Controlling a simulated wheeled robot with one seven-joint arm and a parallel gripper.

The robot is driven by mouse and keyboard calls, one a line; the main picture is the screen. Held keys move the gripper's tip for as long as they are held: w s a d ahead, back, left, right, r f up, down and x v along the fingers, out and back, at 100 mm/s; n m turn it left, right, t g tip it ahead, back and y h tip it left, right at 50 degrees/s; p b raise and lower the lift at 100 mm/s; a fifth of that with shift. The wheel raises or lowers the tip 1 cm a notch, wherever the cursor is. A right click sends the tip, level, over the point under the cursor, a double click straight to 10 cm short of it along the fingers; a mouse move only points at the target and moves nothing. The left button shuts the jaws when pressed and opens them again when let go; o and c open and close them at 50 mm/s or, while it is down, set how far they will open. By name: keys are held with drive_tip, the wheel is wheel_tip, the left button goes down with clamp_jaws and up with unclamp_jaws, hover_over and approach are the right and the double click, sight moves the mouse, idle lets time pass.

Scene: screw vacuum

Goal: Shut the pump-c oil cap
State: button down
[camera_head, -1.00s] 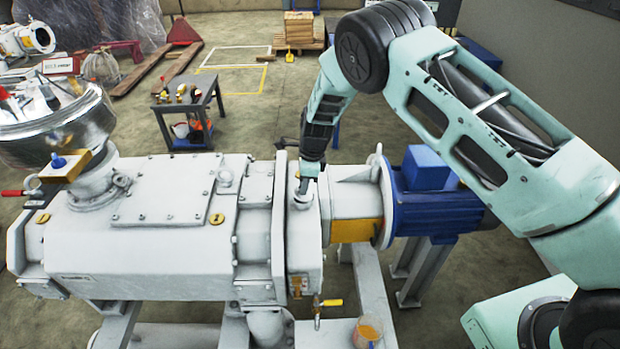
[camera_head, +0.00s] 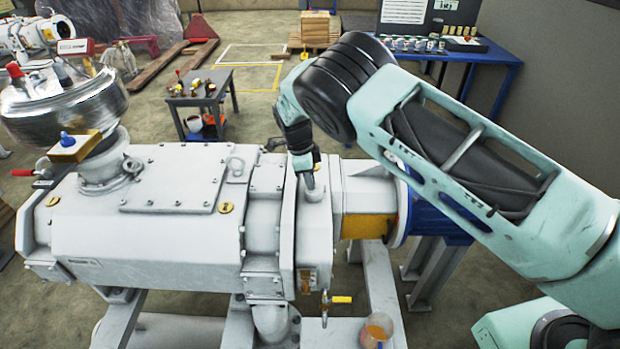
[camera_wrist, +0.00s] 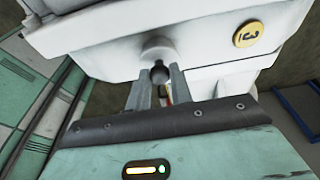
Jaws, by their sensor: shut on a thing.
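The pale grey pump (camera_head: 160,235) fills the middle of the head view. A raised round oil port (camera_head: 317,193) stands on its right end section, and it also shows in the wrist view (camera_wrist: 157,46). My gripper (camera_head: 308,184) reaches down onto this port from above. In the wrist view, my gripper (camera_wrist: 158,82) has its two fingers closed around a small dark knob, the oil cap (camera_wrist: 159,72), at the port. The fingers hide part of the cap. I cannot tell whether the cap is fully seated.
A blue motor (camera_head: 430,215) adjoins the pump on the right. A valve with a yellow handle (camera_head: 341,299) and a cup of amber liquid (camera_head: 377,329) are below the port. A small tool table (camera_head: 200,100) and a blue workbench (camera_head: 497,62) stand behind.

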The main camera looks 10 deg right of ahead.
drive_tip(key=shift+f, duration=0.1)
drive_tip(key=c, duration=1.2)
unclamp_jaws()
drive_tip(key=shift+c, duration=0.2)
drive_tip(key=b+v, duration=0.4)
drive_tip(key=v, duration=1.3)
drive_tip(key=shift+r, duration=0.25)
